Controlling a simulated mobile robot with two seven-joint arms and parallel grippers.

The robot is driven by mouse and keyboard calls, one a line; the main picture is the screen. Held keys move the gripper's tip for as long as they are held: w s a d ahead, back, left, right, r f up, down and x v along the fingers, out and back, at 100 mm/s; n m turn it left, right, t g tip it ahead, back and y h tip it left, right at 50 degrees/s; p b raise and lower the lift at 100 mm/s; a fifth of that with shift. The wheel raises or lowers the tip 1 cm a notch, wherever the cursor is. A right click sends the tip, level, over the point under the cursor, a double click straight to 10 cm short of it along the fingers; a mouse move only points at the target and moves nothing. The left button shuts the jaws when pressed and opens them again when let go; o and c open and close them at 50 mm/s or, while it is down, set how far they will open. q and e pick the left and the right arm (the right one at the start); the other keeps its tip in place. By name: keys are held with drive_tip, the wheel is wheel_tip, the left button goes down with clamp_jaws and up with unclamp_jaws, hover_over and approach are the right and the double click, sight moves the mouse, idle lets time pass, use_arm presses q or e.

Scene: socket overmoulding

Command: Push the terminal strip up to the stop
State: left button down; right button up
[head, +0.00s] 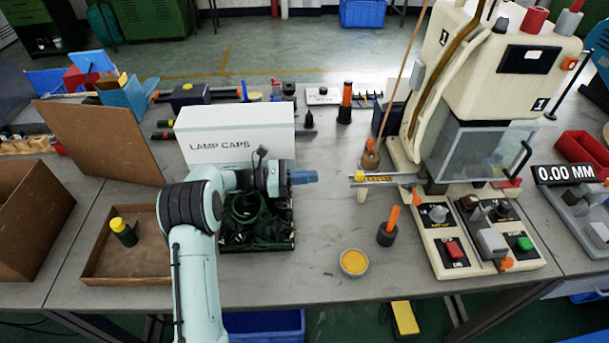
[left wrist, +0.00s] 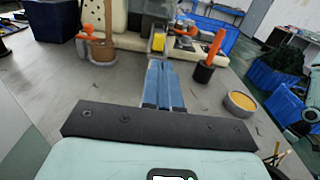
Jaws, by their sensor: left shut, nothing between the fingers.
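The terminal strip (head: 377,179), with a yellow near end, lies along a narrow rail (head: 405,179) that runs right into the moulding machine. In the left wrist view its yellow end (left wrist: 158,42) shows straight beyond my fingertips. My left gripper (head: 314,177) is shut and empty, its blue fingers pointing right along the rail. A gap shows between the fingertips and the strip in the head view. The left gripper's fingers (left wrist: 158,66) partly cover the rail in the wrist view. The strip's far end and the stop cannot be made out. My right gripper is not in view.
The cream machine (head: 510,60) stands to the right. A black cup with an orange-handled tool (head: 387,234) and a yellow-filled bowl (head: 354,262) stand in front of the rail. A brown pot (head: 371,160) stands behind it. A black tray (head: 258,245) lies below my wrist.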

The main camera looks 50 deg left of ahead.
sight(356, 174)
use_arm(q)
drive_tip(key=x, duration=1)
drive_tip(key=shift+w+b, duration=0.1)
drive_tip(key=shift+b, duration=0.25)
drive_tip(key=p+x, duration=0.1)
drive_tip(key=x, duration=0.4)
drive_tip(key=shift+w+d+f, duration=0.1)
drive_tip(key=shift+w, duration=0.15)
